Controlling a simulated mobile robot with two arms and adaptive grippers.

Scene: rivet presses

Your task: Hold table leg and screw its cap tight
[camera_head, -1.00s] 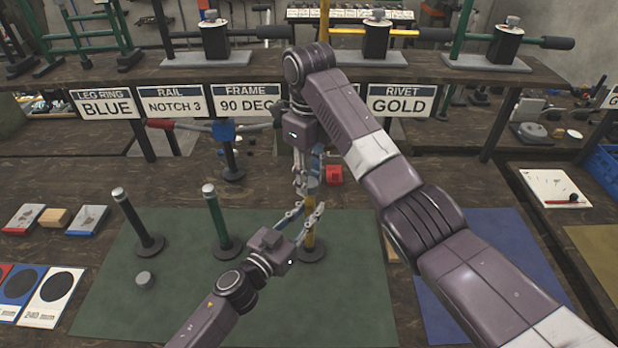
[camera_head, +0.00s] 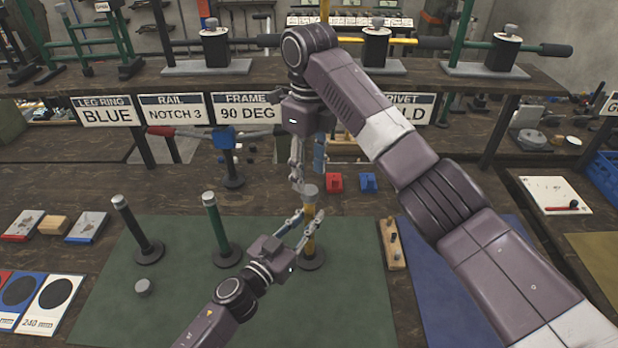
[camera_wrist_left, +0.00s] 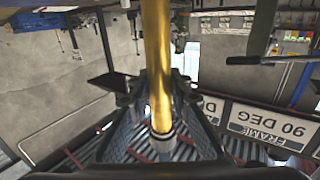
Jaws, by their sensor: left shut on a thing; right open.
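The gold table leg (camera_head: 310,238) stands upright on a dark round base on the green mat. A grey cap (camera_head: 309,190) sits on its top; I cannot tell how tight it is. My left gripper (camera_head: 305,220) is shut on the leg below the cap. The left wrist view shows the gold leg (camera_wrist_left: 157,60) running between the fingers. My right gripper (camera_head: 308,176) points down from above, open, its fingers spread just over the cap. Whether a finger touches the cap is unclear.
Red (camera_head: 334,182) and blue (camera_head: 368,182) blocks lie behind. A wooden holder (camera_head: 391,245) stands right. Signs hang from the shelf behind my right arm.

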